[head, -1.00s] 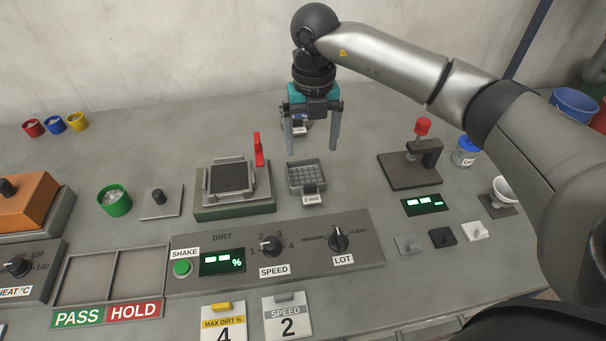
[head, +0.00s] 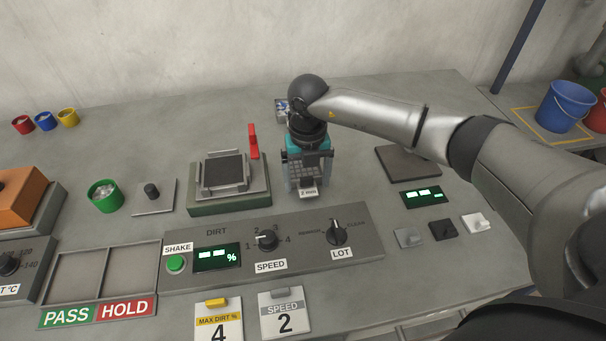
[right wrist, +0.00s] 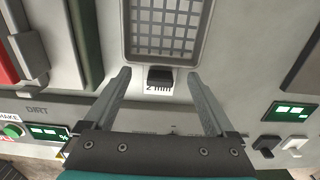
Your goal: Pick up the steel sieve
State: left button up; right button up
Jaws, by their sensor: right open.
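The steel sieve is a small square grey tray with a mesh floor, a dark tab and a "2 mm" label at its front. In the head view the sieve (head: 302,172) stands on the bench, partly hidden by my right gripper (head: 307,187). In the right wrist view the sieve (right wrist: 168,32) is at the top, with its dark tab (right wrist: 160,77) between the open fingertips of my right gripper (right wrist: 159,76). There is a gap on both sides of the tab. My left gripper is not in view.
A shaker (head: 228,197) with a red lever (head: 253,142) stands just left of the sieve. The control panel (head: 300,236) with knobs lies in front.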

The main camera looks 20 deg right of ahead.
jog(key=shift+r, duration=0.1)
grip_shut()
dwell(0.7)
